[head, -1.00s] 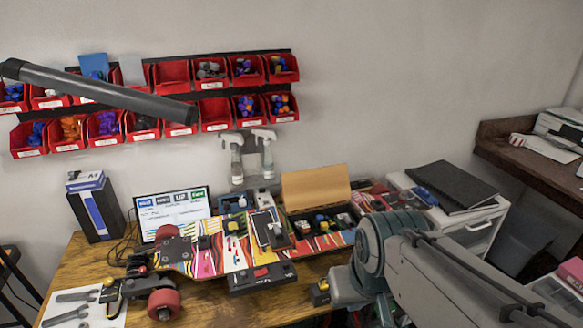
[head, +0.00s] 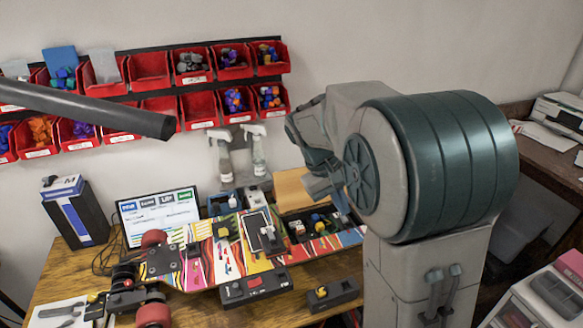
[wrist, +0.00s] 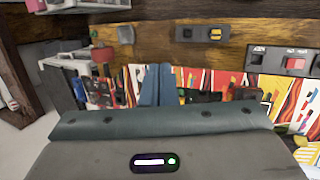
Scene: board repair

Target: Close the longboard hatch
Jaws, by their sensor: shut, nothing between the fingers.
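The longboard (head: 205,255) lies on the workbench, its deck covered in bright graphics and its red wheels at the left end. Its hatch (head: 291,187) is a plain tan lid, standing raised at the back edge of an open compartment (head: 290,240) that holds small parts. My gripper (head: 328,188) is just right of the hatch and partly covers it; whether they touch is unclear. Its blue-grey fingers are shut and empty, and they also show in the wrist view (wrist: 156,85) over the deck. I cannot make out the hatch in the wrist view.
A black box with a red switch (head: 255,287) and one with a yellow button (head: 333,294) sit along the front of the bench. A phone-like device (head: 258,228) lies on the deck. Spray bottles (head: 258,155) and red wall bins (head: 195,107) are behind.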

